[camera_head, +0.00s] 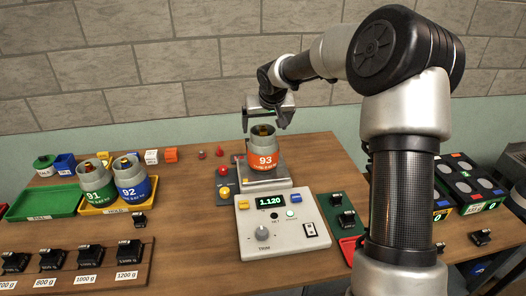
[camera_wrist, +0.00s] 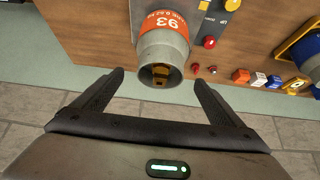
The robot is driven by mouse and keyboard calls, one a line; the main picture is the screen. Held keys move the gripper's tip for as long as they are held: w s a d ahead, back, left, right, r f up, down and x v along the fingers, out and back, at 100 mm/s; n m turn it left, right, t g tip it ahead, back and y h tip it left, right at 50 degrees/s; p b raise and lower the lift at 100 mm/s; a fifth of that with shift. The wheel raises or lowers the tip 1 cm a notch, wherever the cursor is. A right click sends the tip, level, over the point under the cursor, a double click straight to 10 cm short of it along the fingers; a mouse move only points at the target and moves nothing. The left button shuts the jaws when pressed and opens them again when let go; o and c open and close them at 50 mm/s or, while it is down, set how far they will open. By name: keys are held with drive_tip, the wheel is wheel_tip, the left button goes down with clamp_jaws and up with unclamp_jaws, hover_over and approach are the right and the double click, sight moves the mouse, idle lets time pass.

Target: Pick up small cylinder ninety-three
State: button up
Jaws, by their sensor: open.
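The small cylinder 93 (camera_head: 263,150) is grey with an orange band and stands upright on the scale plate (camera_head: 283,184) in the middle of the table. In the wrist view, cylinder 93 (camera_wrist: 162,42) shows with its open top between and beyond my fingertips. My gripper (camera_head: 268,122) is just above and around the cylinder's top in the head view. In the wrist view, my gripper (camera_wrist: 158,78) has its two fingers wide apart, with a gap on each side of the cylinder. Nothing is held.
Cylinders 91 (camera_head: 96,178) and 92 (camera_head: 131,180) stand in the yellow tray (camera_head: 104,208) at left, beside a green tray (camera_head: 45,203). The scale's control box (camera_head: 282,226) reads 1.120. Black weights (camera_head: 88,257) line the front left. Small red pieces (camera_head: 220,150) lie behind.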

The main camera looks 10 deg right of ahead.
sight(263, 128)
drive_tip(key=shift+p+x, duration=0.7)
drive_tip(key=shift+x, duration=2.45)
drive_tip(key=shift+w+r, duration=0.1)
drive_tip(key=shift+w, duration=0.05)
drive_tip(key=c, duration=1.8)
drive_tip(key=shift+a+r, duration=0.1)
drive_tip(key=shift+r, duration=0.1)
drive_tip(key=c, duration=0.5)
